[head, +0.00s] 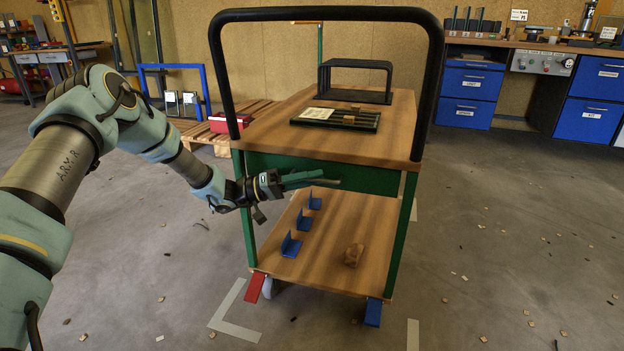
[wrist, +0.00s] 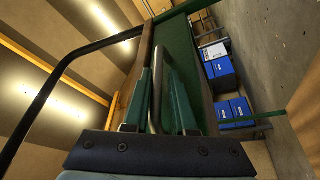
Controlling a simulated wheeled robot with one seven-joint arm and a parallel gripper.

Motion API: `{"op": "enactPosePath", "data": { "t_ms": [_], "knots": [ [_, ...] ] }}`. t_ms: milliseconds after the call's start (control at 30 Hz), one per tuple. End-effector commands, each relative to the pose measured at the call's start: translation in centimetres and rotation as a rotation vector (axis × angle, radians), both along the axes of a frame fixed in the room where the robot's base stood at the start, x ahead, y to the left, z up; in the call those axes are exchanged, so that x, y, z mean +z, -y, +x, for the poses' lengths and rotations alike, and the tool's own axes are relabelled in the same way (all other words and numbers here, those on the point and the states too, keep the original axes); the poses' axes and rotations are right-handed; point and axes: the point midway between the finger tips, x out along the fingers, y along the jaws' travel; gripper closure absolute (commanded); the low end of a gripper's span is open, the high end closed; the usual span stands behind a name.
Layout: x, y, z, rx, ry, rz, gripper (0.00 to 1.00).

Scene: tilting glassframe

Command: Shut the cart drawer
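The cart (head: 390,140) has a wooden top, green legs and a black hoop handle. Its green drawer front (head: 355,179) sits just under the top; it looks close to flush, but I cannot tell whether a small gap remains. My gripper (head: 322,180) is in front of the drawer, reaching in from the left. In the wrist view, my gripper's two green fingers (wrist: 165,100) stand apart, with the curved metal drawer handle (wrist: 160,80) between them. I cannot tell whether either finger touches it. The green drawer front (wrist: 180,60) shows behind it.
A black rack (head: 355,80) and a slotted tray (head: 345,117) stand on the cart top. A pallet (head: 240,110) lies behind left. Floor to the right is open, with small scraps.

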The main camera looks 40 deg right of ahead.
Motion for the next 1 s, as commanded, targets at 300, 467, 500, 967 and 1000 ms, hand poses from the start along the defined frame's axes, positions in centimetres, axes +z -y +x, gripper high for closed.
{"op": "enactPosePath", "data": {
  "t_ms": [300, 467, 500, 967, 1000],
  "knots": [
    [-1.0, -3.8, 3.1, 0.003, 0.0, 0.002, 0.73],
    [-1.6, -6.1, 5.0, 0.004, 0.0, 0.001, 0.73],
    [-1.7, -6.5, 5.3, 0.004, 0.0, 0.001, 0.73],
    [-2.3, -8.2, 6.6, 0.001, 0.0, 0.0, 0.73],
    [-2.3, -8.2, 6.6, 0.001, 0.0, 0.0, 0.73]
  ]
}}
